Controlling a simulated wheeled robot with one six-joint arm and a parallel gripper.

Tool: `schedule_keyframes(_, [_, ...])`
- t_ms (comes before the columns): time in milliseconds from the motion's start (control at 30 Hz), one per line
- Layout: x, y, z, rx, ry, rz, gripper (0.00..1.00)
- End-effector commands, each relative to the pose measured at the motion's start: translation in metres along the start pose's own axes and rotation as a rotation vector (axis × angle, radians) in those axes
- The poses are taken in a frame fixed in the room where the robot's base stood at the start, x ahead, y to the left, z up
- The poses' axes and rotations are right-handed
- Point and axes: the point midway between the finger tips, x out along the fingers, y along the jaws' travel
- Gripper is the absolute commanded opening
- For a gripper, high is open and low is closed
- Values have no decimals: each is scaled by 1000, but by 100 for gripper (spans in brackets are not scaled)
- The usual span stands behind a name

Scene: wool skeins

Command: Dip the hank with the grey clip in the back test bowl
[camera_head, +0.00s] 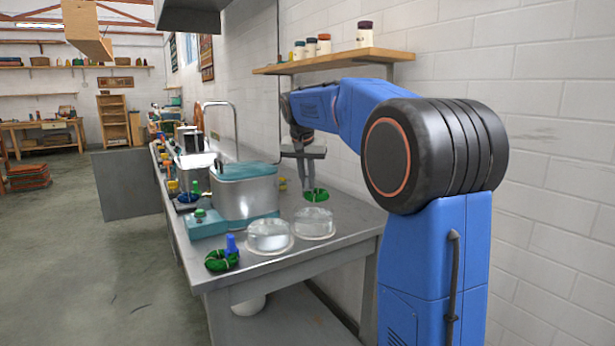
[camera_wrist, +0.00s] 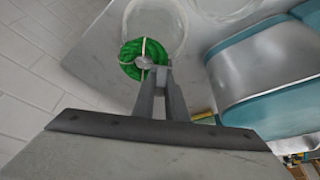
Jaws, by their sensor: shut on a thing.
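My gripper (camera_head: 308,187) is shut on a green hank (camera_head: 316,196) with pale ties. In the wrist view the green hank (camera_wrist: 128,60) has a grey clip (camera_wrist: 143,63) between the fingertips (camera_wrist: 151,74). Two clear bowls of water stand on pale round bases near the counter's end. The back bowl (camera_head: 314,222), nearer the wall, is just in front of the held hank in the head view. In the wrist view the hank overlaps the edge of this bowl (camera_wrist: 165,22). The front bowl (camera_head: 268,236) is to its left. The hank's exact height is unclear.
Another green hank with a blue clip (camera_head: 222,260) lies at the counter's front corner. A steel vat with teal trim (camera_head: 246,195) and a teal block (camera_head: 206,228) stand left of the bowls. A shelf with jars (camera_head: 335,62) hangs above.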

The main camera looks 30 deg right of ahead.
Motion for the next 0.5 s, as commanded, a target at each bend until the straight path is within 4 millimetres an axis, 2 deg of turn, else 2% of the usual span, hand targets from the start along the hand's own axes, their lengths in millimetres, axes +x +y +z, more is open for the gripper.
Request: schedule_keyframes(500, [39,0,16,-1,-1,0,0])
